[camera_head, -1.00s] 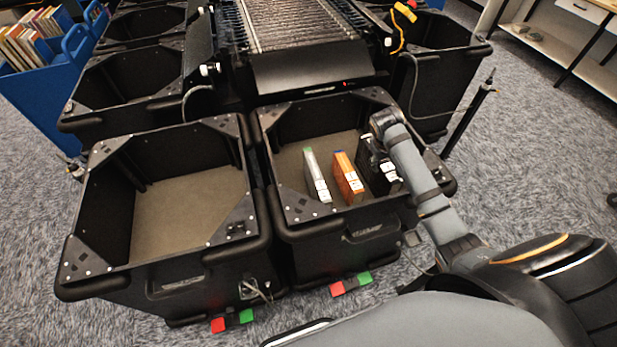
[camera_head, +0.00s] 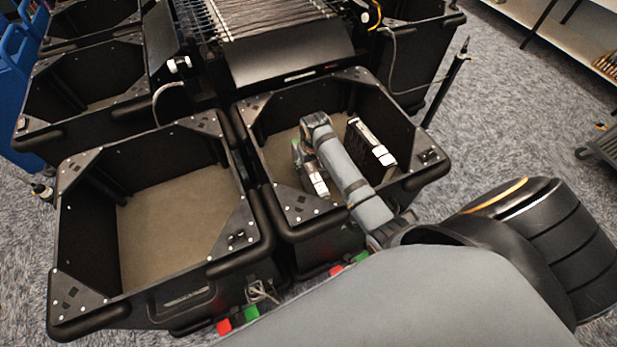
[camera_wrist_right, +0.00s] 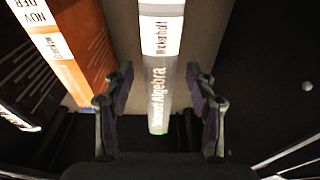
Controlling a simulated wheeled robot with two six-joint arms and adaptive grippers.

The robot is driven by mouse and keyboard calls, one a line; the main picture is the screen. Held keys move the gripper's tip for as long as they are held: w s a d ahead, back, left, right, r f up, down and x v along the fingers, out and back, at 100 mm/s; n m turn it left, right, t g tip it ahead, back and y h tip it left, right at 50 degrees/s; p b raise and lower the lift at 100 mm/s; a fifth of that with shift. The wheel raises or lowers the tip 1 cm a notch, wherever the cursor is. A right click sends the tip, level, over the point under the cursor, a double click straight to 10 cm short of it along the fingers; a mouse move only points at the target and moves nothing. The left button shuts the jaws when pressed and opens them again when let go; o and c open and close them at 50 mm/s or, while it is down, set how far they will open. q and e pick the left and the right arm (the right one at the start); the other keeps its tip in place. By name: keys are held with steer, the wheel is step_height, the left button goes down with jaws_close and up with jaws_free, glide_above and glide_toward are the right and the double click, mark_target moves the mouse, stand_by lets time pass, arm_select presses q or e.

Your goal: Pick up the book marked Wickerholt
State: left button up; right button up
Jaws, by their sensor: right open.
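The book marked Wickerholt (camera_wrist_right: 160,90) is grey with a white label band and a green end. In the right wrist view its spine lies between the two fingers of my open right gripper (camera_wrist_right: 160,78), with a gap on each side. In the head view this book (camera_head: 316,181) stands in the right front bin (camera_head: 282,172), partly covered by my right arm and gripper (camera_head: 308,148). An orange book (camera_wrist_right: 77,50) is beside it in the wrist view and is hidden by my arm in the head view. My left gripper is not in view.
A black book (camera_head: 371,146) with a white label stands in the same bin, right of my arm. The bin walls enclose my gripper closely. An empty bin (camera_head: 150,279) adjoins on the left. A roller conveyor (camera_head: 262,22) is behind.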

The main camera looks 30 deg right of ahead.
steer(key=f, duration=0.2)
steer(key=w+f, duration=0.1)
steer(key=f, duration=0.1)
steer(key=shift+f+p, duration=0.3)
steer(key=shift+f, duration=0.1)
steer(key=shift+d, duration=0.1)
jaws_close()
steer(key=shift+r, duration=0.1)
